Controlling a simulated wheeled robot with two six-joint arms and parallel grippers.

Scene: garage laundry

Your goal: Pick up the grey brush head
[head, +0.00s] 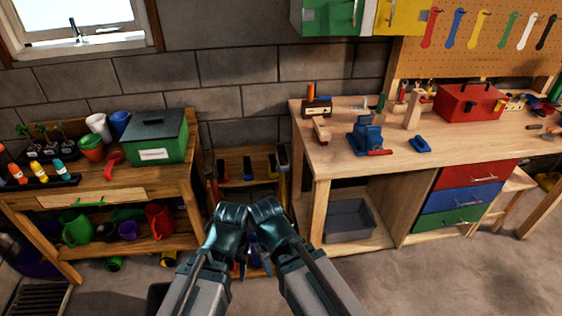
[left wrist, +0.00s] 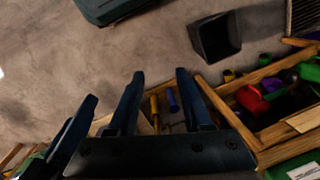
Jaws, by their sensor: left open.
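I cannot make out the grey brush head for certain. A low wooden rack (head: 246,158) stands by the wall between the two benches. Several dark-topped tools show on it, among them one with a dark grey top (head: 283,156) at its right side. My left gripper (head: 243,262) points down in front of the rack, mostly hidden by my wrist. In the left wrist view its two fingers (left wrist: 159,75) are apart and hold nothing. A yellow handle (left wrist: 155,107) and a blue handle (left wrist: 173,101) show beyond the gap. My right wrist is close beside the left; its fingers are not clear.
A left bench (head: 150,185) carries a green lidded box (head: 157,136) and cups. A workbench (head: 335,160) with a blue vise (head: 365,137) and red toolbox (head: 468,103) stands at right. A dark bin (left wrist: 215,38) is on the floor.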

